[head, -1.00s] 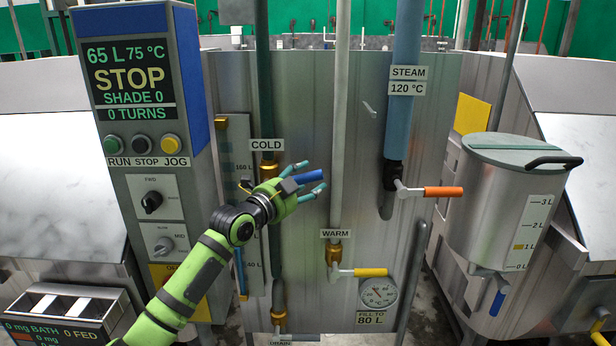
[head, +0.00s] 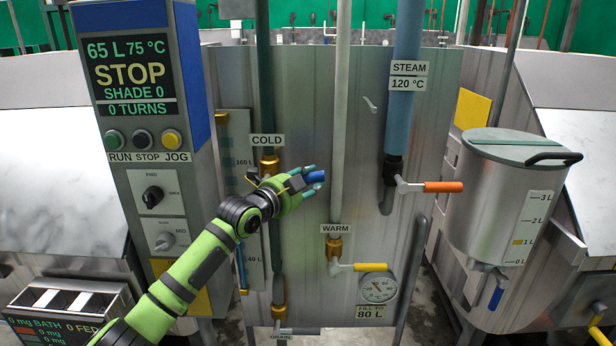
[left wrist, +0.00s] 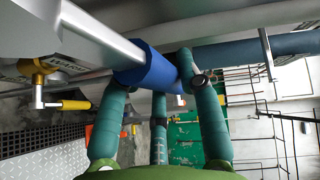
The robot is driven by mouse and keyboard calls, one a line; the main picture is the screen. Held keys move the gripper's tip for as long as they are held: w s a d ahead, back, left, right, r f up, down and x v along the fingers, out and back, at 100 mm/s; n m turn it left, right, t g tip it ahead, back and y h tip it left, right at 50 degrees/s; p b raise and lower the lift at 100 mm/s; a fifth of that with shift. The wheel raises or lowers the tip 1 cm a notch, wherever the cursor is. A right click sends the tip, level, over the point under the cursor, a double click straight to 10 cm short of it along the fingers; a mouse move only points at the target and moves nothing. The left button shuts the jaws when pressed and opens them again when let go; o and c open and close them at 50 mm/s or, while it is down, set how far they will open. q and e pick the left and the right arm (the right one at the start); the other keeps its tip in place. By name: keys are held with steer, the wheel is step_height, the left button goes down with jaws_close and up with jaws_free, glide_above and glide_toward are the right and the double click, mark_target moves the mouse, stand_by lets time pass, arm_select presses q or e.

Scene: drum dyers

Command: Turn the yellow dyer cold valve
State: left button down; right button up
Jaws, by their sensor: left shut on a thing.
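The cold valve's blue handle (head: 314,177) sticks out to the right below the COLD sign (head: 267,140), next to its brass valve body (head: 269,164). My left gripper (head: 303,186) is at this handle with its teal fingers closed around it. In the left wrist view the blue grip (left wrist: 148,68) sits on a silver lever (left wrist: 95,40), between the fingers of my left gripper (left wrist: 160,88). Part of the valve is hidden behind the gripper. My right gripper is not in view.
The steam valve has an orange handle (head: 443,187). A control panel (head: 150,130) stands left and a steel dosing tank (head: 515,200) right.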

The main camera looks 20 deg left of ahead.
arm_select(q)
steer(key=shift+f+m+g+y+p, duration=0.3)
steer(key=shift+f+m+g+p, duration=0.35)
steer(key=shift+f, duration=0.35)
steer(key=c, duration=0.8)
jaws_free()
steer(key=v, duration=1.2)
steer(key=shift+f, duration=0.1)
